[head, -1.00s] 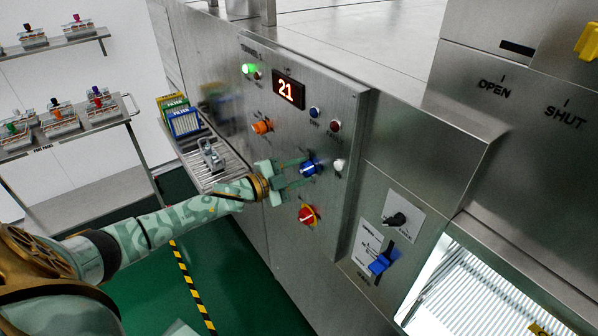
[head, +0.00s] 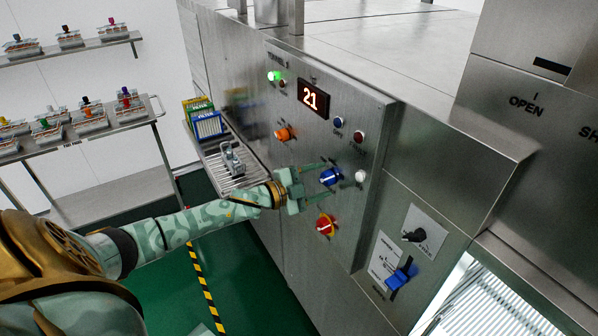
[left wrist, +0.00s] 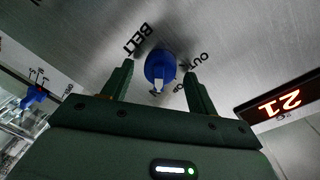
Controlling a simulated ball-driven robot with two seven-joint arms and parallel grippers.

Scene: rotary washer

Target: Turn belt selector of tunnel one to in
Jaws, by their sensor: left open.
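The belt selector (head: 331,177) is a blue knob on the steel control panel (head: 350,215) of tunnel one. In the left wrist view the blue knob (left wrist: 160,68) has a pale pointer mark, with the words BELT and OUT printed around it. My left gripper (head: 316,172) is open in front of the knob. In the left wrist view its two fingers (left wrist: 158,88) stand either side of the knob, apart from it on both sides as far as I can see. My right gripper is out of view.
An orange knob (head: 285,134) sits above left of the selector and a red-and-yellow switch (head: 325,225) below. A white button (head: 361,177) is close on the right. A red display (head: 313,97) reads 21. A blue lever (head: 401,277) is at lower right.

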